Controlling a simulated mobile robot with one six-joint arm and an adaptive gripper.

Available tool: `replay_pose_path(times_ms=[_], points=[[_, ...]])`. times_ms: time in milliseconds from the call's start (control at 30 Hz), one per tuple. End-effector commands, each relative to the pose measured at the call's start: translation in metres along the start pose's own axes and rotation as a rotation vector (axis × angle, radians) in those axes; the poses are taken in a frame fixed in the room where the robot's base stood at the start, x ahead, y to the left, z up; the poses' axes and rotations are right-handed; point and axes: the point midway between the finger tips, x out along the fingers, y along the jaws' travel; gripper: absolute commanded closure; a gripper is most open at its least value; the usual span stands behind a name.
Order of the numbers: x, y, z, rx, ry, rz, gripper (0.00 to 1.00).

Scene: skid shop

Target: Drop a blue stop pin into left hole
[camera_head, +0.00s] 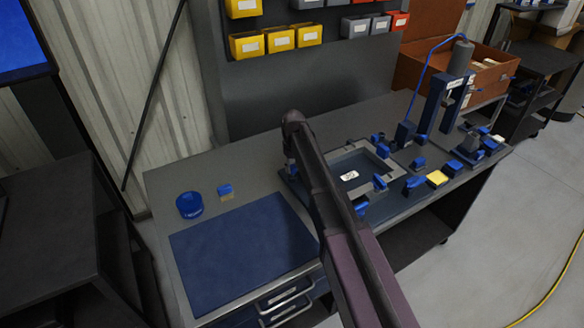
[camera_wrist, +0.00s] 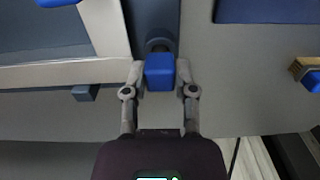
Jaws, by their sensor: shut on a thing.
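My gripper (camera_wrist: 160,78) is shut on a blue stop pin (camera_wrist: 160,71), which shows as a blue block between the fingertips in the wrist view. A dark round feature (camera_wrist: 159,45) lies just beyond the pin on a dark blue strip beside the fixture; I cannot tell whether it is the left hole. The pin's lower end is hidden. In the head view the fixture (camera_head: 349,161), a grey frame around a dark plate with a white label, sits right of my arm. My arm hides most of the gripper and the fixture's left edge there.
A blue mat (camera_head: 240,250) covers the bench's front left. A round blue container (camera_head: 189,205) and a small blue-and-tan piece (camera_head: 225,191) stand behind it. Several blue clamps surround the fixture. A post-mounted device (camera_head: 446,100) and a yellow block (camera_head: 437,178) are at right.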

Motion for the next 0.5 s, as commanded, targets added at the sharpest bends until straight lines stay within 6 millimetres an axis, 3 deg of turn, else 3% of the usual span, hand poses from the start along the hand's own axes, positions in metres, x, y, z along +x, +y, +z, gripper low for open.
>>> replay_pose_path(times_ms=[500], points=[[0.0040, 0.0000, 0.0000, 0.000, 0.000, 0.000, 1.00]])
